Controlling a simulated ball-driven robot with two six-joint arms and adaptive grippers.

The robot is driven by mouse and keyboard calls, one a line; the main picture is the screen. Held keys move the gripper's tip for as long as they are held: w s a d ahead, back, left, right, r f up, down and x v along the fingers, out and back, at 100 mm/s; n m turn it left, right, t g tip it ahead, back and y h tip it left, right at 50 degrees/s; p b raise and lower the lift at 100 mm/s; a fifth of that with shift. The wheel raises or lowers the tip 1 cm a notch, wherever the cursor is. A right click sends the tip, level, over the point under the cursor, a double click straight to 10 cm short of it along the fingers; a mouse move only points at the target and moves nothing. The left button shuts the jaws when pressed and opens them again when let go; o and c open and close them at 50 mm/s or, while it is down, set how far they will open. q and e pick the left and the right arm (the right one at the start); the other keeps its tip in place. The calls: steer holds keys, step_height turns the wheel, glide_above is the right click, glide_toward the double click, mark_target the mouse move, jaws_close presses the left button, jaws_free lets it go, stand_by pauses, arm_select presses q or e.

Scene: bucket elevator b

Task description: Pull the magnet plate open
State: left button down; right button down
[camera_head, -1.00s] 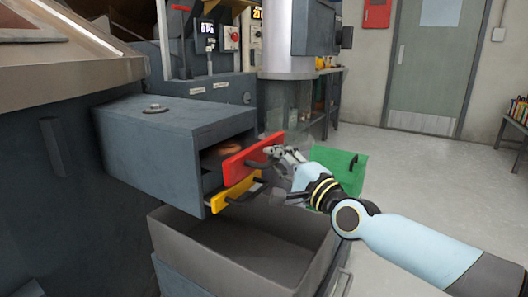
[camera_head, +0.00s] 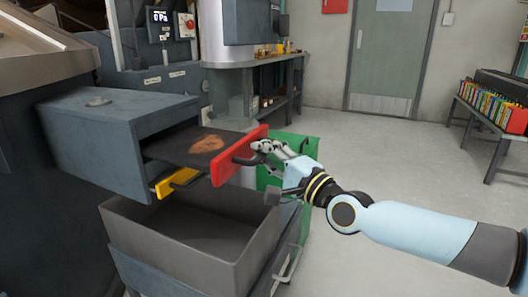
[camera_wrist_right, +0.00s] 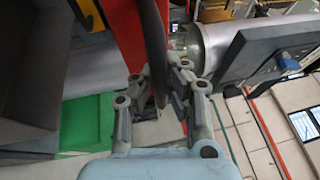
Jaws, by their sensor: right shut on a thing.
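The magnet plate is a dark flat drawer with a red front (camera_head: 240,154) and a dark bar handle. It sticks well out of the grey housing (camera_head: 110,135), and a brown-orange patch of material (camera_head: 207,144) lies on it. My right gripper (camera_head: 262,150) is shut on the handle of the red front. The right wrist view shows the dark handle (camera_wrist_right: 155,50) between the fingers, beside the red front (camera_wrist_right: 126,40). Below the plate, a yellow-fronted drawer (camera_head: 178,183) sits at the housing. My left gripper is not in view.
A grey open bin (camera_head: 255,262) stands below the plate on a frame. A green bin (camera_head: 300,145) stands behind the red front. A rack of colourful items (camera_head: 490,105) is at the right. The floor between is clear.

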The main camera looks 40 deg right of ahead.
steer(key=c, duration=1.6)
jaws_free()
steer(key=shift+f, duration=0.25)
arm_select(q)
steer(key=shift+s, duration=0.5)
arm_select(e)
steer(key=shift+o, duration=1.3)
steer(key=shift+r, duration=0.1)
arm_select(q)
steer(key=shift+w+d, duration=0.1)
arm_select(e)
steer(key=s+f, duration=0.2)
steer(key=s, duration=0.9)
steer(key=shift+s, duration=0.4)
